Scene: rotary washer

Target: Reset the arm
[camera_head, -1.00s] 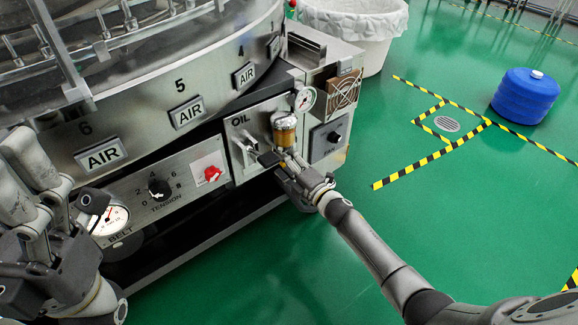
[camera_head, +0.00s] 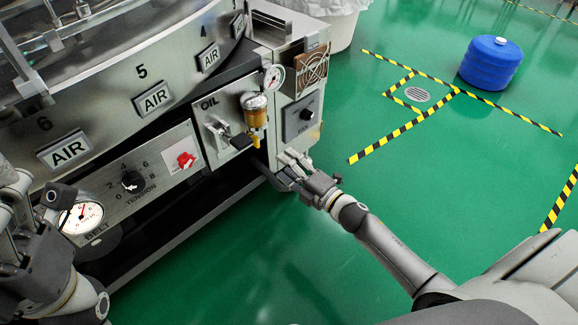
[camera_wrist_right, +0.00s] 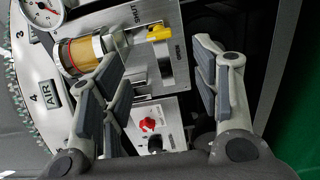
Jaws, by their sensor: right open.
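My right gripper (camera_head: 286,172) is open and empty in front of the machine's lower edge, below the oil panel (camera_head: 217,158). In the right wrist view its fingers (camera_wrist_right: 160,68) are spread apart, with the panel behind them. The amber oil cup (camera_head: 254,112) with a yellow handle (camera_head: 256,139) sits on the panel, above and apart from the gripper. The yellow handle also shows in the right wrist view (camera_wrist_right: 158,33). My left gripper (camera_head: 38,222) is at the left edge by the belt gauge (camera_head: 82,217). It is partly cut off, and its fingers are unclear.
The rotary washer (camera_head: 110,110) fills the left, with a red switch (camera_head: 186,160) and tension knob (camera_head: 132,181). A blue container (camera_head: 491,63) stands on the green floor at the upper right. Open floor (camera_head: 300,250) lies around my right arm.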

